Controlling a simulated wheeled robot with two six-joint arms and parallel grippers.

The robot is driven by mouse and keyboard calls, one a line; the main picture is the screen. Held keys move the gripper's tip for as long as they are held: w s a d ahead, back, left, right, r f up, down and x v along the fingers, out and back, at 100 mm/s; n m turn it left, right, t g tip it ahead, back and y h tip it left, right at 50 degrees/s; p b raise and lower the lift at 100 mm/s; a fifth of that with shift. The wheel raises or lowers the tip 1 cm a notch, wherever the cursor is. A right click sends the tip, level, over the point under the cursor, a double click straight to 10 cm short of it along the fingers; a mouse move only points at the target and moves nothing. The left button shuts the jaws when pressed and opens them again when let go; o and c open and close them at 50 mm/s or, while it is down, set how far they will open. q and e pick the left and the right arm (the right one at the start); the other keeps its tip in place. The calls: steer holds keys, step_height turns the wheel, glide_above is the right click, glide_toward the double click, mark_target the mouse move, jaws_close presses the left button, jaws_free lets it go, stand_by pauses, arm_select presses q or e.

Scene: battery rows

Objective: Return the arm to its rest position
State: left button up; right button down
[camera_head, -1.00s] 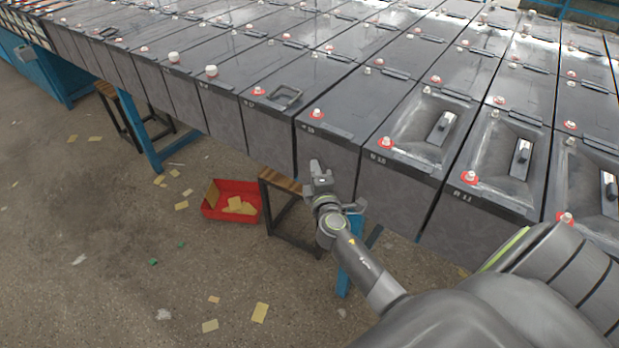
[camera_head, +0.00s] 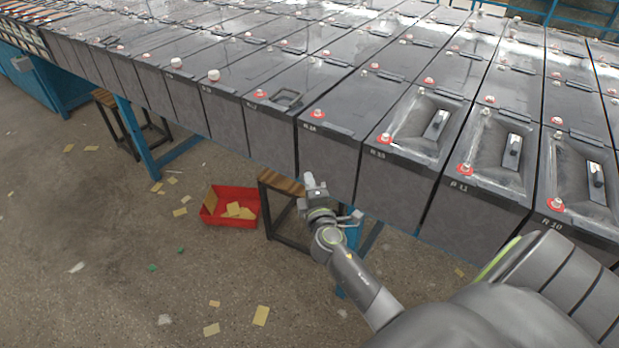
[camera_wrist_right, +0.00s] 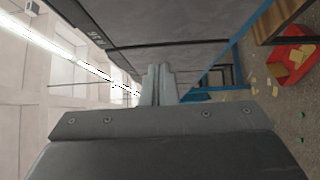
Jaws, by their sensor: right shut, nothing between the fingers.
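My right arm comes in from the lower right in the head view. Its gripper (camera_head: 311,186) is beside the front face of the battery row (camera_head: 328,160), in front of the batteries and below their top edge. In the right wrist view the fingers (camera_wrist_right: 158,84) are together with nothing between them. A grey battery side fills the upper part of that view. My left gripper does not show in the head view.
Long rows of grey batteries with red-ringed terminals stand on a blue frame (camera_head: 141,134). A red bin (camera_head: 233,222) holding yellow cards and a wooden-topped stool (camera_head: 281,184) are below. Cards and scraps litter the open floor at left.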

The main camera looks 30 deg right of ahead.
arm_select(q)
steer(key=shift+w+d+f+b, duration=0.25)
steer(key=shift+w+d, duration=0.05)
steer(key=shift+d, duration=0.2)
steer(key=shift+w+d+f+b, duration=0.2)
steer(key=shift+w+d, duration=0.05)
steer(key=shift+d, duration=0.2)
arm_select(e)
steer(key=v, duration=0.7)
steer(key=shift+s+f, duration=0.2)
steer(key=shift+d, duration=0.1)
